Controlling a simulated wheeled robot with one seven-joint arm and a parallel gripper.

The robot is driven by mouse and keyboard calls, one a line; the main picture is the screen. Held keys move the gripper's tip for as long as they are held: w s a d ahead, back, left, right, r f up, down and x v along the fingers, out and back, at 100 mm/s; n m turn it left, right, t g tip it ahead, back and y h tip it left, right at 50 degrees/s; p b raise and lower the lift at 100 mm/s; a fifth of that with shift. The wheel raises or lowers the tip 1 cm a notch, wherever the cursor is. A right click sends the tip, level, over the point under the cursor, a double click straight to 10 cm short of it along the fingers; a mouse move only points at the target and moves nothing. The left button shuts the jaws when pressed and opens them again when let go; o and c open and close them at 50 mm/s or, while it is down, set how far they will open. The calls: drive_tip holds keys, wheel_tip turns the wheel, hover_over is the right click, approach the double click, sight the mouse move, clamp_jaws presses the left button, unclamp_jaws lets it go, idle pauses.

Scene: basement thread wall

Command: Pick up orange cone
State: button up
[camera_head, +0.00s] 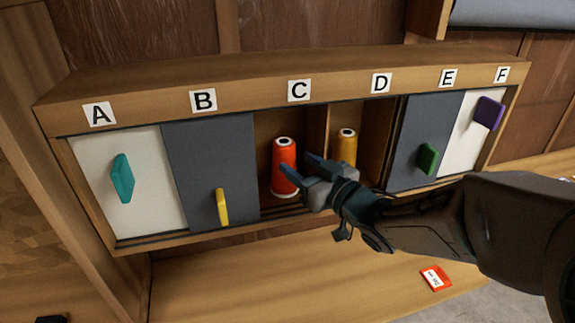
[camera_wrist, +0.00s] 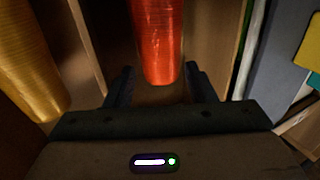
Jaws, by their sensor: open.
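An orange-red thread cone (camera_head: 284,160) stands upright on a pale base in open compartment C of the wall cabinet. My gripper (camera_head: 297,166) is open at the front of that compartment, its fingers pointing in toward the cone. In the wrist view the cone (camera_wrist: 158,40) appears upside down, roughly centred between the two open fingers. I cannot tell whether either finger touches it. A yellow-gold cone (camera_head: 346,147) stands in compartment D, partly hidden behind my gripper; it also shows in the wrist view (camera_wrist: 30,65) at the left.
A wooden divider (camera_head: 316,130) separates compartments C and D. Sliding panels with handles cover A, B (camera_head: 205,160), E and F. The wooden cabinet top (camera_head: 250,75) runs above. A red card (camera_head: 436,278) lies on the lower shelf (camera_head: 280,280), which is otherwise mostly clear.

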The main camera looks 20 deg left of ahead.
sight(292, 159)
drive_tip(key=shift+p+x, duration=0.4)
drive_tip(key=shift+x, duration=1.5)
drive_tip(key=shift+d, duration=0.1)
drive_tip(key=c, duration=0.7)
